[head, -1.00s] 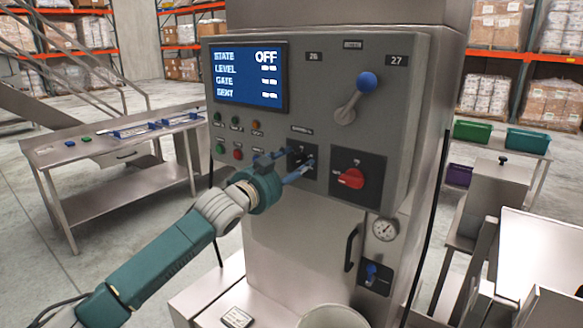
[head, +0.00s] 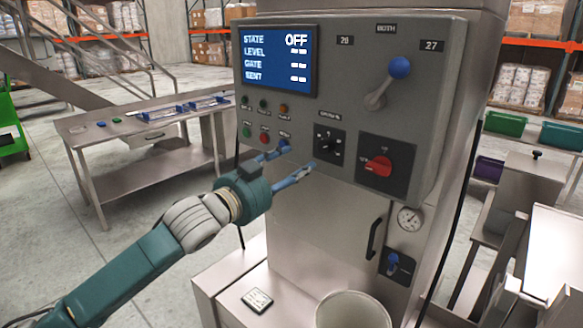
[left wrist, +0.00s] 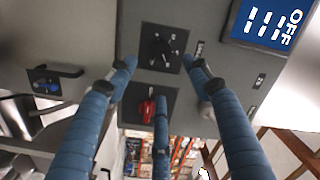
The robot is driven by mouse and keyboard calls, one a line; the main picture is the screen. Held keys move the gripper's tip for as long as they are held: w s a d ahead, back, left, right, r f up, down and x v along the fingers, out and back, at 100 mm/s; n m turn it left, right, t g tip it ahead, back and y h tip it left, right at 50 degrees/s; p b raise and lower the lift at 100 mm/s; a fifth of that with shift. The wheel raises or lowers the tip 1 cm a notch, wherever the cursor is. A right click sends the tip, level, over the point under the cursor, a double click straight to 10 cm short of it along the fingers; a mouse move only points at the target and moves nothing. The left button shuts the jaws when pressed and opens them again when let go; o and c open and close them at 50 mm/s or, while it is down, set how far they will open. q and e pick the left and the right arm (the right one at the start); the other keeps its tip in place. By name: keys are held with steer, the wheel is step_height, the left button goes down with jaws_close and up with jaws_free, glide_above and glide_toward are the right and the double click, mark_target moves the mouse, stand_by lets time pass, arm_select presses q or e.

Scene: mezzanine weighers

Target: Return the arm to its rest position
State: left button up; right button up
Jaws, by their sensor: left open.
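My left arm comes in from the left in the head view. Its gripper (head: 296,163) is open and empty, just in front of the grey control panel (head: 345,63), below and left of the black selector knob (head: 329,146). In the left wrist view the blue fingers are spread apart, with the black knob (left wrist: 162,48) and the red rotary switch (left wrist: 146,109) seen beyond and between them. No finger visibly holds either one. The display (head: 279,60) reads STATE OFF. My right gripper is in neither view.
The panel also carries a blue-knobbed lever (head: 399,69) and small buttons. Below are a white round container (head: 352,312) and a ledge with a small plate (head: 257,300). A steel bench (head: 150,133) stands at left, with open floor (head: 110,245) before it.

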arm_select(q)
steer(key=w+a+f+n+y, duration=0.1)
steer(key=a+f+n+y, duration=0.15)
steer(key=f, duration=0.65)
steer(key=w+a+f+n+g+y, duration=0.1)
steer(key=w+a+f, duration=0.15)
steer(key=f, duration=0.55)
steer(key=w+a+f+n+y, duration=0.1)
steer(key=a+f+n, duration=0.15)
steer(key=f, duration=0.65)
steer(key=s+a+f+n+g+y, duration=0.1)
steer(key=s+a+f, duration=0.25)
steer(key=f, duration=0.65)
steer(key=s+a+f+n+g+y, duration=0.1)
steer(key=s+a+f+n+g, duration=0.1)
steer(key=s+f, duration=0.5)
steer(key=s+a+f+n+g+y, duration=0.1)
steer(key=s+a+f, duration=0.1)
steer(key=f, duration=1)
steer(key=s+a+f+n+g+y, duration=0.25)
steer(key=s+f+g, duration=0.25)
steer(key=s+f, duration=1.75)
steer(key=s+f+g, duration=0.2)
steer(key=s+f, duration=0.1)
steer(key=s, duration=1.3)
steer(key=s+f+n+g, duration=0.1)
steer(key=s+f, duration=0.3)
steer(key=s, duration=1.2)
steer(key=shift+g, duration=0.6)
